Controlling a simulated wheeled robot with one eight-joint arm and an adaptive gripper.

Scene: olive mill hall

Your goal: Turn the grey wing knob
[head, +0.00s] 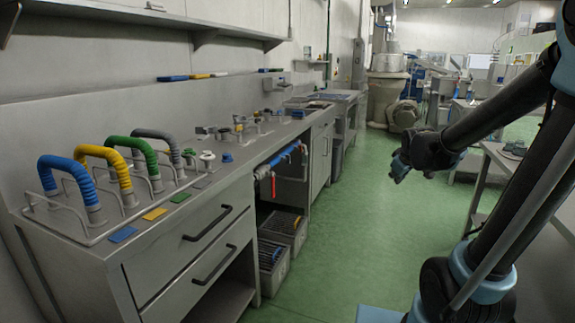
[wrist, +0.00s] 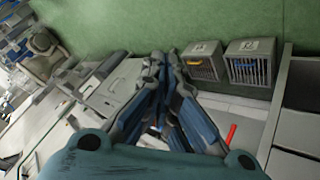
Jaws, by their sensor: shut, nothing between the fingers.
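A small light-grey knob (head: 207,159) stands on the steel counter, beside a blue knob (head: 227,157). It may be the grey wing knob, but its wings are too small to make out. More small fittings (head: 238,128) stand farther back on the counter, and I cannot tell their shapes. My gripper (head: 398,168) is over the green aisle, well to the right of the counter and apart from it. In the wrist view, its fingers (wrist: 157,62) come together with nothing between them. No grey wing knob is clear in the wrist view.
Blue, yellow, green and grey hoses (head: 110,160) arch over the counter's near end. A red handle (head: 273,187) hangs from a blue pipe below the counter; a red piece (wrist: 230,133) shows in the wrist view. Crates (wrist: 203,68) sit below. The aisle floor (head: 350,215) is clear.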

